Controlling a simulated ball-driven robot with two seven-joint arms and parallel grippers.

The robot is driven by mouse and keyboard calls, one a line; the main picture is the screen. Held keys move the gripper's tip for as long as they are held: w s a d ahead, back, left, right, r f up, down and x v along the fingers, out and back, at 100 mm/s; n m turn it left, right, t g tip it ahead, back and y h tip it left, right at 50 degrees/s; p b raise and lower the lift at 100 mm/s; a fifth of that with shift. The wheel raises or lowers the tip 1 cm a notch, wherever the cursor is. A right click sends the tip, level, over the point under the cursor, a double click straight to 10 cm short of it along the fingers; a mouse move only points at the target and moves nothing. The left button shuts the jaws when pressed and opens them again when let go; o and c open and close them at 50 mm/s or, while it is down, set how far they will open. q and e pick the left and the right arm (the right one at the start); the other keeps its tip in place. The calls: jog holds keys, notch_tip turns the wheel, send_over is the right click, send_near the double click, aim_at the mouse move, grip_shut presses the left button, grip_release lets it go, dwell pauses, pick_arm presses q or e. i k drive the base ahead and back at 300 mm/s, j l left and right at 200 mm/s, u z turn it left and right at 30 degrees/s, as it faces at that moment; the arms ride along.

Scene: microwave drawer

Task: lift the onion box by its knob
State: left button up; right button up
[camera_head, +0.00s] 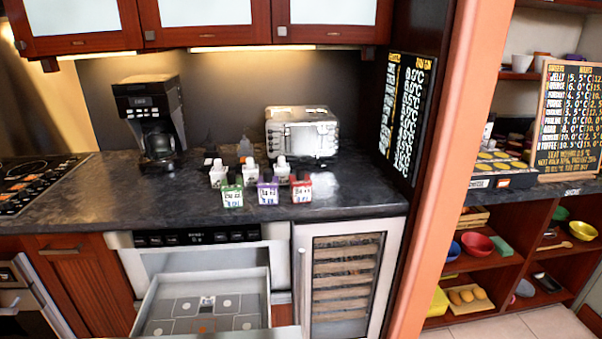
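Several small boxes stand on the dark counter (345,195), in two rows. The front row has a green-edged box (232,197), a purple-edged box (268,194) and a red-edged box (301,190), each with a printed label and a dark knob-like top. Behind them are a left white box (218,178), a middle white box (251,174) and a right white box (282,170). The labels are too small to read, so I cannot tell which one is the onion box. Neither of my grippers is in view.
The microwave drawer (152,304) below is pulled open, with a marked mat inside. A coffee maker (150,120) and a toaster (302,132) stand behind. The stove (30,180) is at left, an orange post (440,150) at right. The counter right of the boxes is clear.

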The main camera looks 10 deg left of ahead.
aim_at(250, 171)
jog(key=u, duration=1.2)
jog(key=l+u, duration=0.2)
jog(key=u, duration=0.35)
jog(key=l+u, duration=0.15)
jog(key=l, duration=0.35)
jog(key=k+l+u, duration=0.2)
jog(key=l, duration=0.35)
jog(key=l+u, duration=0.15)
jog(key=l, duration=0.35)
jog(key=k+l+u, duration=0.2)
jog(key=l, duration=0.3)
jog(key=i, duration=0.1)
